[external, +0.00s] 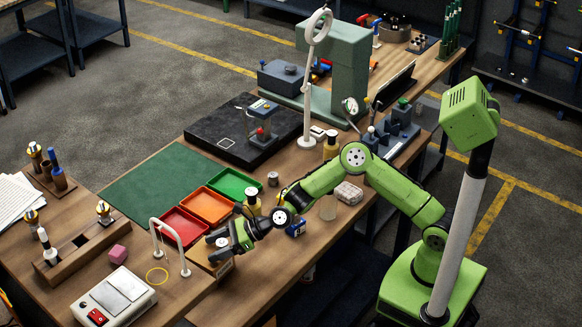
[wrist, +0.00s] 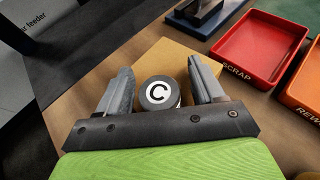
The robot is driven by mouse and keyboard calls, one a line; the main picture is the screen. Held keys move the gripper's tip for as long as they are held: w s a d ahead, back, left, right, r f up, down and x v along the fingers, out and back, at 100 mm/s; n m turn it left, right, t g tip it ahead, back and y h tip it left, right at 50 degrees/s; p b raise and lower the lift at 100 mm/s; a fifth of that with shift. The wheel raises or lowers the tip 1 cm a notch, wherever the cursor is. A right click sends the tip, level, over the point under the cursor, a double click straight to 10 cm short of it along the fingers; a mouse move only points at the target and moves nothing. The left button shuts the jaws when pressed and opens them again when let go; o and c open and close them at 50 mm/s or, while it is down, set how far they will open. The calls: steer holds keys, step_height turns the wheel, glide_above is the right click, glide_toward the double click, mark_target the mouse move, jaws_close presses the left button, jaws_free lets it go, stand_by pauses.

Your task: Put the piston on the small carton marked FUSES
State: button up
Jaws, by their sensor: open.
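A short dark grey cylinder, which looks like the piston (wrist: 158,95), has a white disc with a black C on its end. In the wrist view it stands between the fingers of my gripper (wrist: 163,90), which are open with a gap on each side. It appears to rest on a plain tan carton (wrist: 185,62). In the external view my gripper (external: 222,243) is low over this carton (external: 203,256), beside the red tray. No FUSES marking is readable on it. A small dark blue box (external: 296,228) stands right of my gripper; its print is too small to read.
A red tray (external: 183,227) marked SCRAP, an orange tray (external: 207,204) and a green tray (external: 234,183) stand behind the carton. A white wire arch (external: 171,243) stands left of my gripper. Another small grey cylinder (external: 272,179) stands beyond the jars. The green mat (external: 150,187) is clear.

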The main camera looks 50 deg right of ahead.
steer(key=shift+r, duration=0.25)
steer(key=p+v, duration=0.1)
steer(key=v, duration=1.1)
steer(key=s+d+r+n+g+h, duration=0.1)
steer(key=s+d+r+n+h, duration=0.25)
steer(key=s+d+n, duration=0.4)
steer(key=s+d+r+n+g+h, duration=0.1)
steer(key=s+d+r+n+h, duration=0.3)
steer(key=d+n, duration=0.7)
steer(key=s+d+r+n+h, duration=0.1)
steer(key=s+d+n, duration=0.2)
steer(key=s+d, duration=0.2)
steer(key=s+d+r+n+g+h, duration=0.1)
steer(key=s+d+n, duration=0.3)
steer(key=s, duration=0.8)
steer(key=shift+d+r+h, duration=0.35)
steer(key=shift+d+h, duration=0.05)
steer(key=shift+h, duration=0.05)
